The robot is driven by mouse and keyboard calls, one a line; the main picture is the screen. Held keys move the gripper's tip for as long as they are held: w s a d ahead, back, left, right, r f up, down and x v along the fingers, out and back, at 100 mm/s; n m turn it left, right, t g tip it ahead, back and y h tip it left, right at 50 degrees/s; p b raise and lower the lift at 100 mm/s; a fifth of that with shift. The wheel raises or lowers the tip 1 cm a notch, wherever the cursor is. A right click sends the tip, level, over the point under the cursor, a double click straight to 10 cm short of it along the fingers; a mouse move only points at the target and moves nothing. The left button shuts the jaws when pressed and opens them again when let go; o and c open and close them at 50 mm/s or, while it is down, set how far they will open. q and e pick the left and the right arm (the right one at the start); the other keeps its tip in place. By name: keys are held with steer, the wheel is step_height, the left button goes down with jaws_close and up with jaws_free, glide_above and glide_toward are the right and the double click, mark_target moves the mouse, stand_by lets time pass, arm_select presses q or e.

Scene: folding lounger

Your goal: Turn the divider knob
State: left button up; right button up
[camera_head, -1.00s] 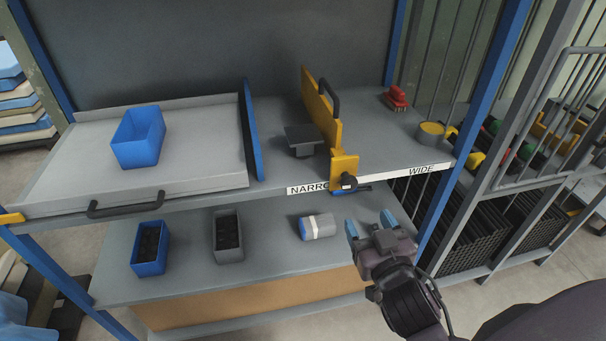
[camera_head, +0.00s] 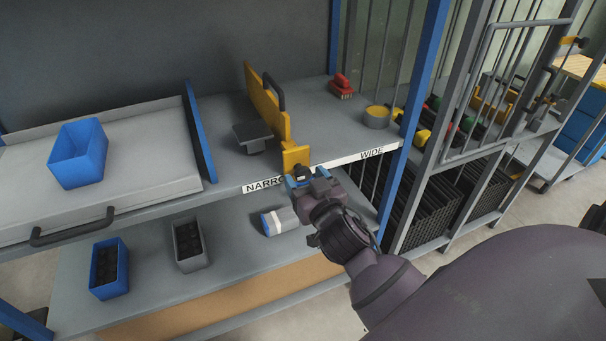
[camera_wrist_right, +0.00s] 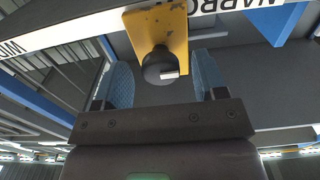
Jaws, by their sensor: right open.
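The yellow divider (camera_head: 270,113) stands on the upper shelf with a dark handle on top. Its yellow front bracket carries the black divider knob (camera_wrist_right: 160,66), which has a small white mark. My right gripper (camera_head: 297,180) is at the shelf's front edge, by the bracket. In the right wrist view, its two blue fingers (camera_wrist_right: 164,82) are open, one on each side of the knob, with visible gaps. In the head view the knob is mostly hidden by the gripper. My left gripper is not in view.
The label strip reads NARRO, partly covered, and WIDE (camera_head: 371,154). A blue bin (camera_head: 78,153) sits on the tray at left. A grey-white roll (camera_head: 279,221) and two small bins lie on the lower shelf. A blue post (camera_head: 412,110) stands right.

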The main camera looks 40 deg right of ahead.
steer(key=shift+w+d, duration=0.15)
steer(key=shift+w, duration=0.65)
steer(key=c, duration=0.9)
steer(key=shift+r, duration=0.1)
